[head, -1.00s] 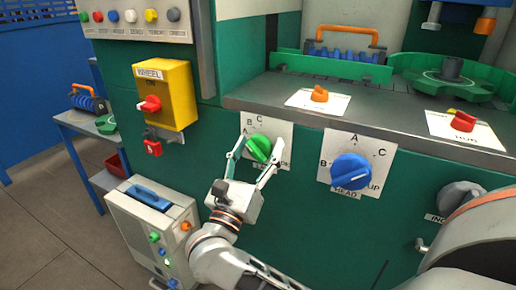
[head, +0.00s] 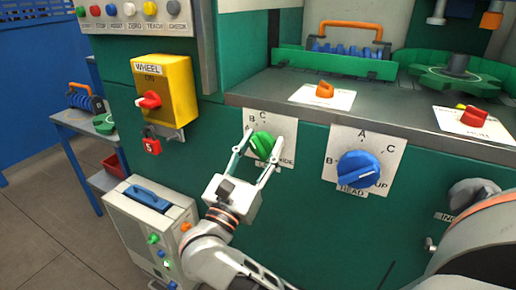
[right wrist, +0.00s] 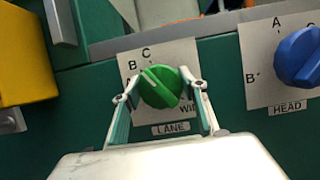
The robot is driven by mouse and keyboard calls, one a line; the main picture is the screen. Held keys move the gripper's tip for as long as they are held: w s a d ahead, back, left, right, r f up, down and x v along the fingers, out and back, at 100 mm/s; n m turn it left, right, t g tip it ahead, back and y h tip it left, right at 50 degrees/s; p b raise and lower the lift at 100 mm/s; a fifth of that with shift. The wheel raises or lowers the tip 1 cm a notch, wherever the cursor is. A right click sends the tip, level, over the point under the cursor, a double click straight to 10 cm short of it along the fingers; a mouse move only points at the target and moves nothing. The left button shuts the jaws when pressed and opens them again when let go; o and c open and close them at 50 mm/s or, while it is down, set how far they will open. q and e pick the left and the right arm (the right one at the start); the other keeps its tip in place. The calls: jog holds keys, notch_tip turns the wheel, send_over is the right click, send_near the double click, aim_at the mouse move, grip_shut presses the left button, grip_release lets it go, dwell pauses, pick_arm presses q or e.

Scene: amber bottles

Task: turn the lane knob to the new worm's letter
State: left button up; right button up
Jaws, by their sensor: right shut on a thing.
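The green lane knob (head: 262,145) sits on a white plate low on the green machine front, with A, B and C around its upper left and WIDE at its lower right. My right gripper (head: 264,147) has one finger on each side of the knob, shut on it. In the right wrist view, the knob (right wrist: 160,87) shows between the fingers, its pale line slanting to the upper left, near B; the exact letter is hard to tell. A blue worm with an orange handle (head: 345,47) sits in the machine. Another (head: 82,100) lies on the side table. My left gripper is out of view.
The blue head knob (head: 358,169) is right of the lane plate. A yellow WHEEL box (head: 165,92) with a red switch and red padlock (head: 151,142) is to the left. A grey case (head: 148,225) stands on the floor below.

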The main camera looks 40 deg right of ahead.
jog(key=m, duration=0.1)
jog(key=m+g+b, duration=0.1)
jog(key=m, duration=0.1)
jog(key=shift+f, duration=0.25)
jog(key=shift+m+g, duration=0.6)
jog(key=shift+r+m+b, duration=0.15)
jog(key=shift+m+b, duration=0.25)
jog(key=shift+m, duration=0.2)
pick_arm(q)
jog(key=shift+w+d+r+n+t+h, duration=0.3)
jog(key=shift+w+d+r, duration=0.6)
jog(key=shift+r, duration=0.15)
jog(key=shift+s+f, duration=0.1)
pick_arm(e)
jog(key=o, duration=1.1)
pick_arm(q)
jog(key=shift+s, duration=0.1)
pick_arm(e)
jog(key=shift+r, duration=0.1)
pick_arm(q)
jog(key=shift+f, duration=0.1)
